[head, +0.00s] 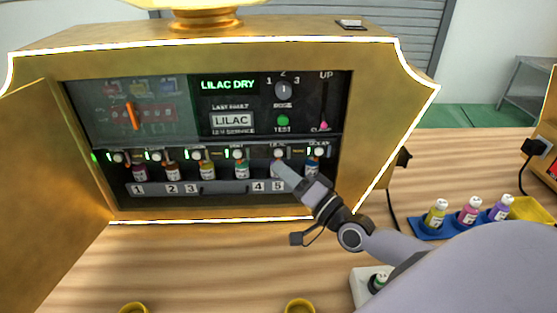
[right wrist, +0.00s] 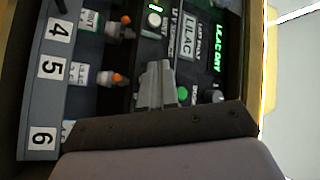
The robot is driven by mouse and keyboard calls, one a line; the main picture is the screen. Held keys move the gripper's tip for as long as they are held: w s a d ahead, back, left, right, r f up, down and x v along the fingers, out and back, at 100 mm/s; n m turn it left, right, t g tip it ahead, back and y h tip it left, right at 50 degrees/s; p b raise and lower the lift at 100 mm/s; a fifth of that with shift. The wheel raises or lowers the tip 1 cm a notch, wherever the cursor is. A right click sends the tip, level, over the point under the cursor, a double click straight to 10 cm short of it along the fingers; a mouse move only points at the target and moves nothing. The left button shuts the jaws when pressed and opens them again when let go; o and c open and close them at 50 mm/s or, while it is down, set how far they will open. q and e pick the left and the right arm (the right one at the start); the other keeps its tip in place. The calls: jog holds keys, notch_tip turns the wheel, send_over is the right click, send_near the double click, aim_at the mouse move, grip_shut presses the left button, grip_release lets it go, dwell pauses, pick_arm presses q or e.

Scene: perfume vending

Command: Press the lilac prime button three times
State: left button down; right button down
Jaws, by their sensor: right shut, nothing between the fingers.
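A row of white round prime buttons runs below the control panel (head: 235,110) in the head view. Their small labels are too blurred to read, so I cannot tell which is lilac by label. My right gripper (head: 281,170) is shut and empty, its tips just below the fifth button (head: 278,153). Touching or apart cannot be told. In the right wrist view the shut fingers (right wrist: 158,68) point at the panel and cover part of the button row. One white button (right wrist: 154,19) shows clear of them. The display (head: 228,85) reads LILAC DRY. My left gripper is not in view.
Several small bottles (head: 207,170) stand under the buttons, above numbered plates. A green test button (head: 283,121), dose knob (head: 284,90) and slider (head: 324,124) are close above. The gold cabinet's open door (head: 50,190) is at left. A blue tray (head: 428,228) holds three bottles at right.

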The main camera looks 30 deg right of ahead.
jog(key=shift+w+d, duration=0.4)
jog(key=shift+w, duration=0.3)
dwell(1.5)
jog(key=shift+d, duration=0.1)
jog(key=shift+w+d+b, duration=0.15)
jog(key=shift+w+b, duration=0.2)
jog(key=shift+b, duration=0.05)
jog(key=shift+w+d, duration=0.25)
jog(key=shift+w, duration=0.1)
dwell(0.6)
jog(key=shift+r, duration=0.1)
jog(key=shift+s+a+p, duration=0.4)
jog(key=shift+s+a, duration=0.1)
jog(key=shift+s, duration=0.25)
